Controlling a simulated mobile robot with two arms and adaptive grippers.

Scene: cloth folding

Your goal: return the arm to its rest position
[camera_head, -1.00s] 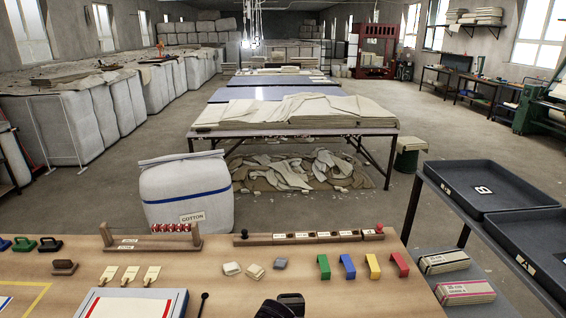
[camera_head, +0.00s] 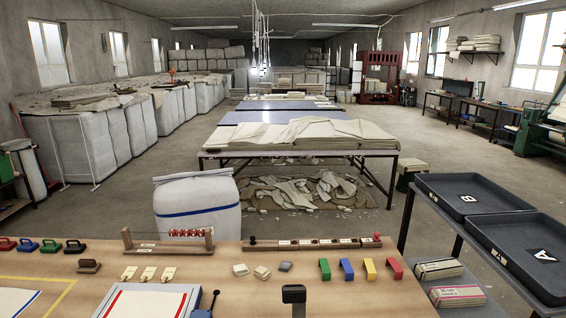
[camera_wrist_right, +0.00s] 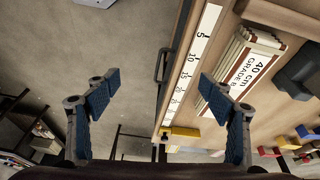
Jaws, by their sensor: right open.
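My right gripper (camera_wrist_right: 160,80) is open in the wrist view, with its two blue-padded fingers wide apart and nothing between them. It hangs by the edge of the wooden worktable (camera_wrist_right: 190,120); a ruler strip (camera_wrist_right: 186,75) and the grey floor show beyond the fingers. The right finger overlaps a stack labelled "40 cm GRADE B" (camera_wrist_right: 250,65). Neither gripper can be made out in the head view, and my left gripper is in no view.
The worktable (camera_head: 350,295) carries coloured clips (camera_head: 346,269), a bead rack (camera_head: 168,242) and a black upright object (camera_head: 293,294) at the front. Black trays (camera_head: 527,252) stand to the right. A white cotton bale (camera_head: 197,207) stands behind the table.

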